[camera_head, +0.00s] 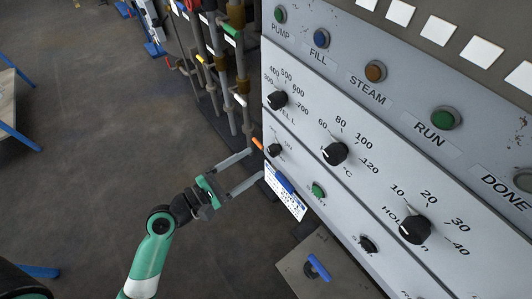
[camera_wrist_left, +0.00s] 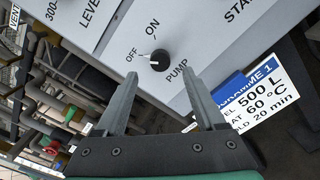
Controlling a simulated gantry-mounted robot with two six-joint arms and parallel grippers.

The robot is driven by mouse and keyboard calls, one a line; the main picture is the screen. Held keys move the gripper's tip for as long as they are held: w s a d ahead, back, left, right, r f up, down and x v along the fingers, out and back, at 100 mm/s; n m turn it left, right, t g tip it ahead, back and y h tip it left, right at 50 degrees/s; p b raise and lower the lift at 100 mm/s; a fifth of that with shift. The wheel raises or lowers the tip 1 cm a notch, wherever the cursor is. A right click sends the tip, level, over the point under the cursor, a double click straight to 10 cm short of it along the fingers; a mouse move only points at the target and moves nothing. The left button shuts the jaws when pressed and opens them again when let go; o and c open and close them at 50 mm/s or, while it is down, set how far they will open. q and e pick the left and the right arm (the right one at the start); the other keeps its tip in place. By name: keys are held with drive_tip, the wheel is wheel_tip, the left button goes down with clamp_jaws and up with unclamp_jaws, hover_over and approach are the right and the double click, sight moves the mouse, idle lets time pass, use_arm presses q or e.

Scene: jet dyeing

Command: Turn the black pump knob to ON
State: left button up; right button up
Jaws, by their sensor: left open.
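The black pump knob (camera_head: 274,150) is at the lower left of the control panel. In the left wrist view the knob (camera_wrist_left: 160,60) has OFF to its left, ON above it and PUMP below it. Its white mark appears to face the OFF side. My left gripper (camera_head: 255,164) is open, its two fingers reaching toward the panel near the knob. In the left wrist view the gripper (camera_wrist_left: 159,78) has its fingertips below the knob, one to each side, with nothing between them. The fingers seem apart from the knob. My right gripper is not in view.
Other knobs sit nearby: the level knob (camera_head: 278,99), the temperature knob (camera_head: 335,153) and the hold knob (camera_head: 414,229). A green start button (camera_head: 318,190) is to the right. A card with a blue clip (camera_head: 284,192) hangs just below. Pipes with valves (camera_head: 230,60) stand left of the panel.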

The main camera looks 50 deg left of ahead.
sight(270, 153)
use_arm(q)
drive_tip(key=w, duration=0.5)
drive_tip(key=shift+w+d, duration=0.15)
drive_tip(key=shift+w, duration=0.1)
clamp_jaws()
